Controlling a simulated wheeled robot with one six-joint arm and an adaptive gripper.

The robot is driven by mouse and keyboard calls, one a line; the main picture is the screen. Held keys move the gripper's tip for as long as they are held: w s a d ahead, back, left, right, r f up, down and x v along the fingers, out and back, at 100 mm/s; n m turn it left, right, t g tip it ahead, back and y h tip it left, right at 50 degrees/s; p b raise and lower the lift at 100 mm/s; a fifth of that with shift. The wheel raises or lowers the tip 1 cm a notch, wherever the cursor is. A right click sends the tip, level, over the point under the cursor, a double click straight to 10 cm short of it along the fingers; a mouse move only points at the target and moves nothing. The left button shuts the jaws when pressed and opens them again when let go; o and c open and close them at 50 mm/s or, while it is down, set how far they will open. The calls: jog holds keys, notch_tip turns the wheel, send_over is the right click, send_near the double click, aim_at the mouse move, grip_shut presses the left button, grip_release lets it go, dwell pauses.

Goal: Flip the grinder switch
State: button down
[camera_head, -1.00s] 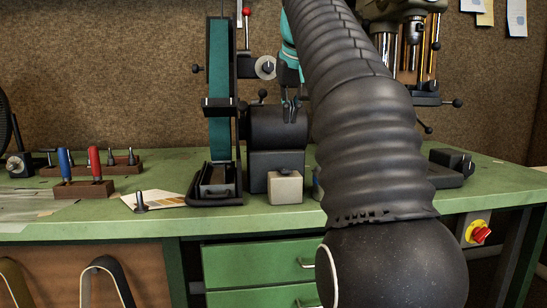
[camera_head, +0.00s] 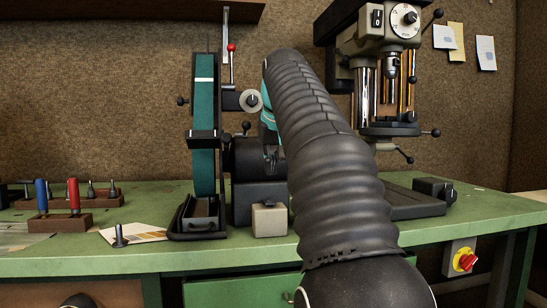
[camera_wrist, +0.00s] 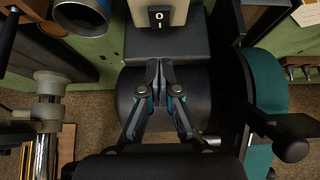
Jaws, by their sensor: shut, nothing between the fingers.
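The belt grinder stands on the green bench with an upright teal belt (camera_head: 204,130) and a dark motor body (camera_head: 250,180). Its small beige switch box (camera_head: 269,220) sits at the front of the base. In the head view my gripper (camera_head: 272,160) is partly hidden by my arm, above and behind the box.
A drill press (camera_head: 385,75) stands to the right. A wooden block (camera_head: 60,222) with blue and red handled tools is at the left. A red knob on a yellow plate (camera_head: 466,262) is on the bench's right front. A bench strip before the box is clear.

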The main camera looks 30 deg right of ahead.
aim_at(271, 202)
jog(key=x, duration=0.3)
jog(key=shift+w+f+b, duration=0.1)
jog(key=shift+f+b, duration=0.2)
jog(key=shift+b, duration=0.05)
jog(key=shift+s+f+b, duration=0.2)
jog(key=shift+f+b, duration=0.15)
jog(key=shift+f, duration=0.2)
jog(key=shift+s+f+b, duration=0.15)
jog(key=shift+f+b, duration=0.15)
jog(key=shift+f, duration=0.25)
jog(key=shift+a+f, duration=0.1)
jog(key=shift+f, duration=0.5)
